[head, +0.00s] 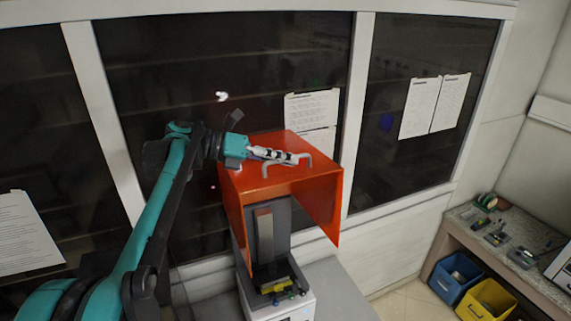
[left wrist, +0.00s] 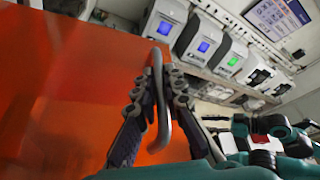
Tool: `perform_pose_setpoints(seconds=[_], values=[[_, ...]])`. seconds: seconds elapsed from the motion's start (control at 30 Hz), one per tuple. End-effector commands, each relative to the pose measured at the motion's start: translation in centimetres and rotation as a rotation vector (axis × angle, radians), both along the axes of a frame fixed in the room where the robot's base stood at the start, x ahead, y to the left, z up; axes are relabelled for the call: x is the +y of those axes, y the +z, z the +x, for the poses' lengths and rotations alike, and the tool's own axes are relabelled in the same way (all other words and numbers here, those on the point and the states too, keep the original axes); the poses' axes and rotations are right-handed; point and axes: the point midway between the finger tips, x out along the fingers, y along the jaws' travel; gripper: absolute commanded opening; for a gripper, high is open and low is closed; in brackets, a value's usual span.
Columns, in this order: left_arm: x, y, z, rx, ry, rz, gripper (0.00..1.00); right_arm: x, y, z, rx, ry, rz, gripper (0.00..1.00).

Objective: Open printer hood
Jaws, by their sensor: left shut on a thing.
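The orange printer hood (head: 328,200) stands over the printer (head: 300,310), with its front side open and the printer's grey column and stage showing beneath it. A grey bar handle (head: 304,157) is on the hood's top. My left gripper (head: 291,158) reaches in from the left, just above the hood's top, and is shut on the handle. In the left wrist view, the fingers (left wrist: 158,82) close from both sides on the grey handle (left wrist: 158,125), with the orange hood (left wrist: 55,80) filling the left. My right gripper is not in view.
A dark glass partition (head: 230,60) stands close behind the hood. A workbench (head: 525,270) with blue (head: 455,277) and yellow (head: 487,300) bins beneath stands at the right. Several machines with lit screens (left wrist: 205,47) line the wall in the left wrist view.

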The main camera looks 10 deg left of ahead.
Motion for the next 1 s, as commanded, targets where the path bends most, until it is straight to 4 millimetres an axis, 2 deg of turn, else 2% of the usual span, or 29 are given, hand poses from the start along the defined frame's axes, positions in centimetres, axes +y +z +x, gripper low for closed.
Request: perform_pose_setpoints(seconds=[0.4,0.43,0.77,0.87,1.0], values=[[0.1,0.1,0.1,0.003,0.005,-0.003,0.0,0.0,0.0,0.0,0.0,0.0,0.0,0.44],[0.1,0.1,0.1,0.003,0.004,-0.003,0.17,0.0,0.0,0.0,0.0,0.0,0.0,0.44],[0.2,0.2,0.0,0.003,0.003,-0.002,0.19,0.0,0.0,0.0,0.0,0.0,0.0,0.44],[1.0,0.4,-0.2,0.003,0.005,-0.002,0.19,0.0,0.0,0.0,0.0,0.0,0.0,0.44],[3.4,1.1,-1.0,0.003,0.006,-0.002,0.19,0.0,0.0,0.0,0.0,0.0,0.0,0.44]])
